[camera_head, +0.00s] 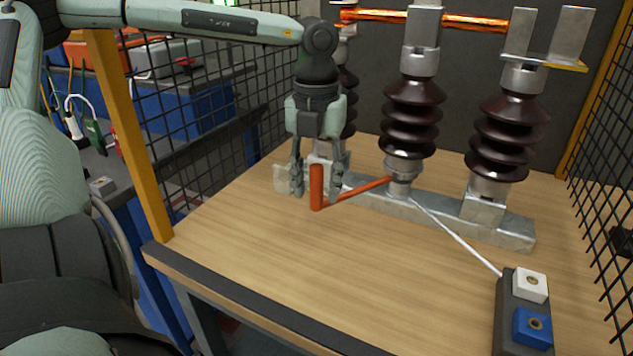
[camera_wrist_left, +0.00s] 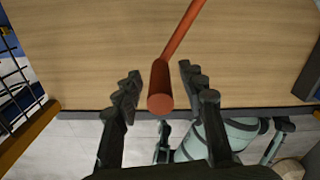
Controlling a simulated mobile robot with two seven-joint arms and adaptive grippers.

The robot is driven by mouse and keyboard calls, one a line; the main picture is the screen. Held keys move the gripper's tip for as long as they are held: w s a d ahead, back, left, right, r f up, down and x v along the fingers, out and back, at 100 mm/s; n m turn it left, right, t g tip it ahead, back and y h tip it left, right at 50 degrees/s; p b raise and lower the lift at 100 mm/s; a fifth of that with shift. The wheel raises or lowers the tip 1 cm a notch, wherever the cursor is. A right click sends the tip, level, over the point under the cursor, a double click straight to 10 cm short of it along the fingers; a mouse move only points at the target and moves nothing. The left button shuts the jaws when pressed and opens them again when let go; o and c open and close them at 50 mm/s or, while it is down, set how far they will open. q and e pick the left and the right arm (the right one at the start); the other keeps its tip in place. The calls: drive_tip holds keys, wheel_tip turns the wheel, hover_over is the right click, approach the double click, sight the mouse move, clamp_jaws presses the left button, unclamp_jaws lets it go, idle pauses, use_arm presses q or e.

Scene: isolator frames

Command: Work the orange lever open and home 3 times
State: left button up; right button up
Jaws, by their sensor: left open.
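The orange lever (camera_head: 361,189) reaches left from the foot of the middle insulator and ends in an upright orange handle (camera_head: 316,188). My left gripper (camera_head: 316,190) points down with its fingers on either side of the handle. In the left wrist view the handle (camera_wrist_left: 160,90) stands between the two open fingers (camera_wrist_left: 157,95), with a gap on each side. The lever's arm (camera_wrist_left: 183,32) runs up and to the right there.
Dark ribbed insulators (camera_head: 411,120) stand on a grey metal base rail (camera_head: 440,217). A box with a white and a blue button (camera_head: 532,328) sits at the front right. Black mesh panels (camera_head: 215,95) flank the wooden tabletop (camera_head: 330,270), whose front left part is clear.

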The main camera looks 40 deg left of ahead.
use_arm(q)
clamp_jaws()
use_arm(e)
drive_tip(key=shift+d, duration=0.1)
idle(0.4)
